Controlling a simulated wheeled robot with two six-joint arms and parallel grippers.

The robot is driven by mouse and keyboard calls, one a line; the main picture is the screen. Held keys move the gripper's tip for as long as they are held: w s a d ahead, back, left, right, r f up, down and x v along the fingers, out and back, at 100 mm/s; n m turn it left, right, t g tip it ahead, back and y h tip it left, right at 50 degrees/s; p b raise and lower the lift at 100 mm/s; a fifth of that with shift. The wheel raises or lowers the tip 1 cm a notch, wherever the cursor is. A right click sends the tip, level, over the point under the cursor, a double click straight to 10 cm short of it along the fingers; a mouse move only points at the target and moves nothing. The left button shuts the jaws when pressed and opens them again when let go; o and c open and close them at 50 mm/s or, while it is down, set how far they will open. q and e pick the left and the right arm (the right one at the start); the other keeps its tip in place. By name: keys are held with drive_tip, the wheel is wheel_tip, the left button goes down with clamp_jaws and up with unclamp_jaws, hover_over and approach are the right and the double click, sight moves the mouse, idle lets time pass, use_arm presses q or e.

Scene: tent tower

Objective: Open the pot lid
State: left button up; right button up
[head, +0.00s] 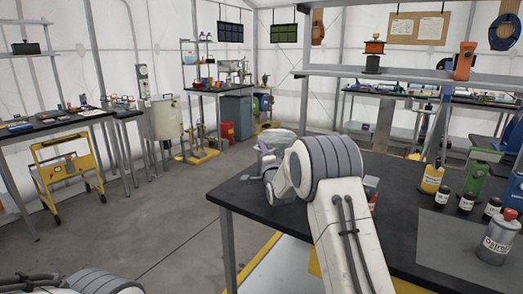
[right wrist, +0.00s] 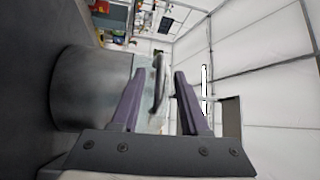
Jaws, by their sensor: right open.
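The pot (right wrist: 85,90) is a grey metal cylinder, lying sideways in the tilted right wrist view. Its lid (right wrist: 142,112) looks pale and glassy, with a dark curved handle (right wrist: 158,68). My right gripper (right wrist: 160,78) is open, and the handle shows between its two purple-grey fingers; I cannot tell whether they touch it. In the head view the clear lid (head: 281,138) shows just beyond my right gripper (head: 258,160), over the black table. My right arm hides the pot there. My left gripper is out of view.
The black table (head: 240,197) carries a yellow bottle (head: 432,179), a green bottle (head: 475,178), several small dark bottles and a grey-red bottle (head: 497,240) at the right. A metal shelf (head: 400,75) spans above the table's back. Open floor lies to the left.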

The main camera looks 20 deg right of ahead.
drive_tip(key=shift+w, duration=0.35)
clamp_jaws()
idle(1.2)
